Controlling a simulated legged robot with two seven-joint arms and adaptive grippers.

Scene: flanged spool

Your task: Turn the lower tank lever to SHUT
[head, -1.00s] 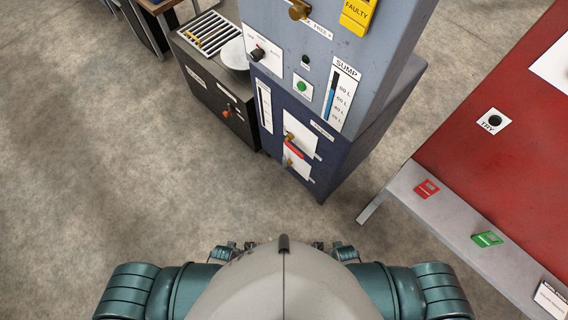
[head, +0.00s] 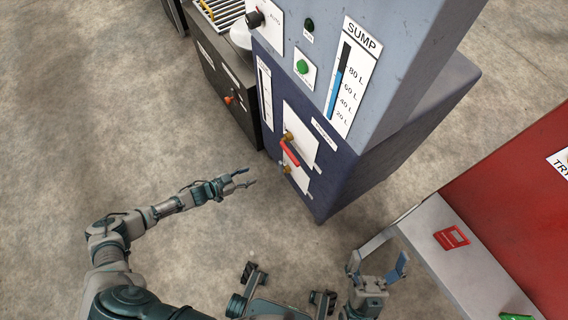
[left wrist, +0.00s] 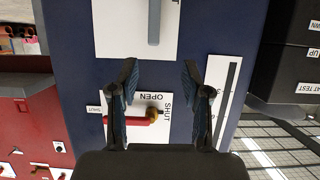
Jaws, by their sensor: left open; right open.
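The dark blue tank cabinet (head: 342,180) has two white lever plates, one above the other. The upper plate (head: 300,125) has a brass hub and a red lever (head: 290,153). The lower plate (head: 299,180) has a brass hub (head: 287,168); its handle is hard to make out. In the left wrist view, which looks upside down, the red lever (left wrist: 138,121) lies across its plate, and a grey lever (left wrist: 154,22) stands vertical on the plate at the top, its hub out of frame. My left gripper (head: 247,178) is open and empty, apart from the plates. My right gripper (head: 378,265) is open and empty.
A grey panel above carries the SUMP gauge (head: 350,85) and a green button (head: 302,66). A black cabinet (head: 228,90) stands on the left. A red table with a grey ledge (head: 470,255) is close to my right gripper. Floor on the left is clear.

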